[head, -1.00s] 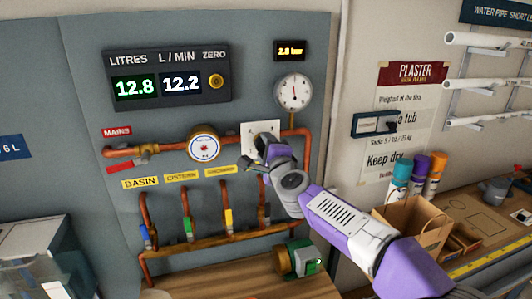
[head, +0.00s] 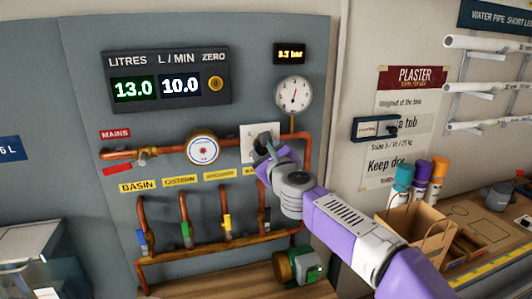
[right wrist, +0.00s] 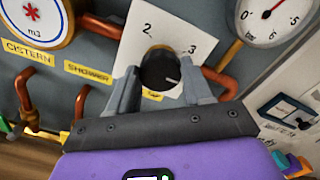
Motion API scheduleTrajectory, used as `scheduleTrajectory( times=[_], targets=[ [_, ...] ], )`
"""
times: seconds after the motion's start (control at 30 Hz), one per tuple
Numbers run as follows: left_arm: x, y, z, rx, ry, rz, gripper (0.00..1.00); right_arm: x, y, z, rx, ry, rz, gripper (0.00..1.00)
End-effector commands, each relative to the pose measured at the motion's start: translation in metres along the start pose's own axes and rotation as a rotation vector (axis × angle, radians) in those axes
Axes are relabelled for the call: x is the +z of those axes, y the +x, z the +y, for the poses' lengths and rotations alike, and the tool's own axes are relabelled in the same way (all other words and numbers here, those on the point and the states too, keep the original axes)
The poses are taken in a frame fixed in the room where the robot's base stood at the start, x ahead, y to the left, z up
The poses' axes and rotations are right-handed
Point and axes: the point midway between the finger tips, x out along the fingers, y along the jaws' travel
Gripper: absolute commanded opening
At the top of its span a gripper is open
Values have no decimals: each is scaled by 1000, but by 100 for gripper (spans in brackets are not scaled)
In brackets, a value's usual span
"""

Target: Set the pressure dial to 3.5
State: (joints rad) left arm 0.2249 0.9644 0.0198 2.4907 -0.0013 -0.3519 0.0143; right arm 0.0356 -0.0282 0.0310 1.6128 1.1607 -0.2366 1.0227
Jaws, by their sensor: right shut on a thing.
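The pressure dial is a black knob (right wrist: 158,72) on a white square plate (head: 250,132) marked 2 and 3 in the right wrist view. Its pale pointer line slants down to the right, below the 3. My right gripper (right wrist: 161,84) is shut on the knob, one finger on each side; in the head view the gripper (head: 268,146) partly covers the plate. The round pressure gauge (head: 293,95) has its needle just right of upright. My left gripper is out of view.
Copper pipes (head: 145,211) with coloured valve handles run below the dial. A round water meter (head: 203,149) is to its left. The flow panel (head: 166,77) reads 13.0 litres and 10.0 l/min.

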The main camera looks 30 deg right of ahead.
Motion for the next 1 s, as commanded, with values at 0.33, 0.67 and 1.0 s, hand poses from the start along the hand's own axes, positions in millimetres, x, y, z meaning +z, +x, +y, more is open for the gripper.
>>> scheduleTrajectory(
  times=[0.33, 0.67, 1.0],
  targets=[
    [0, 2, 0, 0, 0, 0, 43, 0, 0, 0, 1, 52, 0, 19],
    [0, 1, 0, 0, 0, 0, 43, 0, 0, 0, 1, 52, 0, 53],
    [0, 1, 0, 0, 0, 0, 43, 0, 0, 0, 0, 51, 0, 75]
  ],
)
